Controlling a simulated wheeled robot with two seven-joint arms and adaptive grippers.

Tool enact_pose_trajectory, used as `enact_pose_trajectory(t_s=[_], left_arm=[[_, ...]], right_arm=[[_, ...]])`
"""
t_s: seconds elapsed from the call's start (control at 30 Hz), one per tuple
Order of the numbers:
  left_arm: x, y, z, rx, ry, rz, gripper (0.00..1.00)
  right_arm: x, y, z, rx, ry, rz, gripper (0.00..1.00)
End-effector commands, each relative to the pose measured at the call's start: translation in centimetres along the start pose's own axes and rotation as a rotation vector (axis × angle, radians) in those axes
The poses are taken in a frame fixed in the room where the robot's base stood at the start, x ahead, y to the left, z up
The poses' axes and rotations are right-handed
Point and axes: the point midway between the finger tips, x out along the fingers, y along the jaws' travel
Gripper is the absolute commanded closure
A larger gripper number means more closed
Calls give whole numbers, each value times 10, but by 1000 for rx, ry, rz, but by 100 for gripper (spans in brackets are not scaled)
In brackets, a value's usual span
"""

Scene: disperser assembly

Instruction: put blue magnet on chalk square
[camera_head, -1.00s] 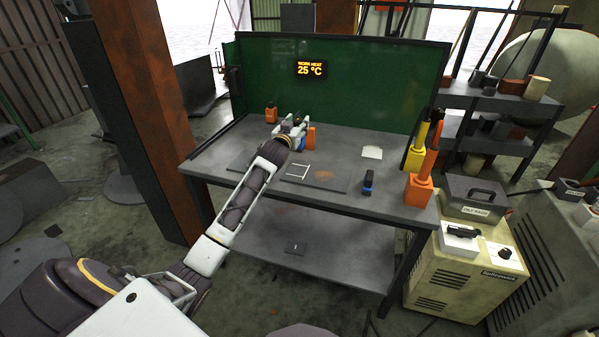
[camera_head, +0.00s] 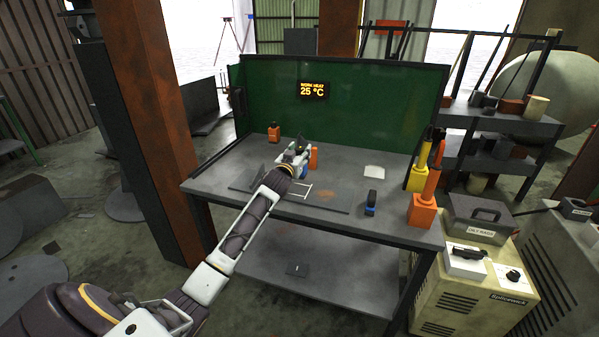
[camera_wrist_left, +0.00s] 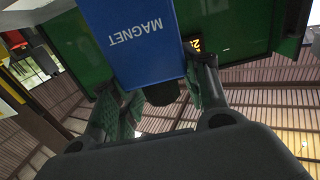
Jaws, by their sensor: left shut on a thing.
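The blue magnet (camera_wrist_left: 140,40), a blue block with the word MAGNET on it, fills the top of the left wrist view. My left gripper (camera_head: 296,157) is shut on it, with a finger on either side of its lower dark part in the wrist view. In the head view my gripper hides most of the magnet; a little blue (camera_head: 304,172) shows at the fingers. The chalk square (camera_head: 308,188), a white outline on a dark plate, lies just in front and right of the gripper, partly behind my wrist. The gap between magnet and tabletop is hard to judge. My right gripper is not in view.
An orange block (camera_head: 314,157) stands close beside the gripper. An orange bottle (camera_head: 273,132) stands at the back left. A green panel (camera_head: 370,120) closes the back.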

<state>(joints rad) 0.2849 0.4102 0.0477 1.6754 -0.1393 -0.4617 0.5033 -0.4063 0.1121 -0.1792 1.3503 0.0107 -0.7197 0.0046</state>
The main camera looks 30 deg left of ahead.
Motion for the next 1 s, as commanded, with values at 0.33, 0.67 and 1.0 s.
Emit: enact_pose_trajectory(t_s=[0.33,0.67,1.0], left_arm=[[0,0,25,0,7,0,100],[0,0,25,0,7,1,100],[0,0,51,-1,5,0,100]], right_arm=[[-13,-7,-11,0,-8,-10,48],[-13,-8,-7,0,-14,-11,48],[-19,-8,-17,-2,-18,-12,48]])
